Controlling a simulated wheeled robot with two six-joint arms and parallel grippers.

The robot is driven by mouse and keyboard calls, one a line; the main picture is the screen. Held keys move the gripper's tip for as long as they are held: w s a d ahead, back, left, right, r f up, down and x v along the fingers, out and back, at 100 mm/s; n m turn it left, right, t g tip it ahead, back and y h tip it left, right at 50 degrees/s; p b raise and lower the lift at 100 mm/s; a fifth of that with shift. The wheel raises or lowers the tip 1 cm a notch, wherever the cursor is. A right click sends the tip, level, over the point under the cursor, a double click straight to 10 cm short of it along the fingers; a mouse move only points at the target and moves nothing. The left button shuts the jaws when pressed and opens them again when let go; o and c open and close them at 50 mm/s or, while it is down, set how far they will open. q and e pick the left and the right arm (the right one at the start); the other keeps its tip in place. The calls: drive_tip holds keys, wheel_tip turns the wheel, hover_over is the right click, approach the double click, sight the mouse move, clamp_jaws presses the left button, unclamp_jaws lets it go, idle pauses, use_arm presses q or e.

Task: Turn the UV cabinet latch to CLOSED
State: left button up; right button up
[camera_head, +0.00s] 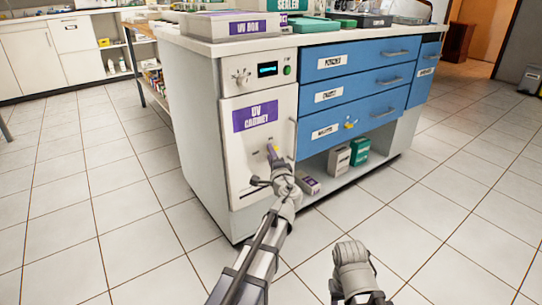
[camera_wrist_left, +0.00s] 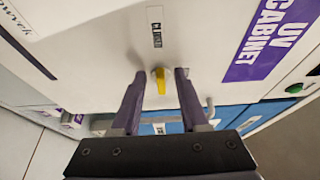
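The UV cabinet (camera_head: 238,165) is a white door panel with a purple label, left of the blue drawers. Its yellow latch (camera_wrist_left: 161,80) sits between my left gripper's fingertips in the left wrist view, its long side running up and down the picture. A small black label (camera_wrist_left: 156,27) lies above it; its print is too small to read surely. My left gripper (camera_wrist_left: 160,78) is open, a finger on each side of the latch; contact cannot be told. In the head view the left gripper (camera_head: 267,166) is at the door. My right gripper (camera_head: 350,257) is low in front, its fingers unclear.
A vertical door handle (camera_head: 292,138) is at the door's right edge. Blue drawers (camera_head: 347,97) with handles stand to the right, above an open shelf holding boxes (camera_head: 340,160). A UV box (camera_head: 232,25) is on top. The tiled floor around is clear.

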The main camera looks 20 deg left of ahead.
use_arm(q)
drive_tip(key=v, duration=0.7)
drive_tip(key=shift+s+d, duration=0.2)
drive_tip(key=shift+s, duration=0.15)
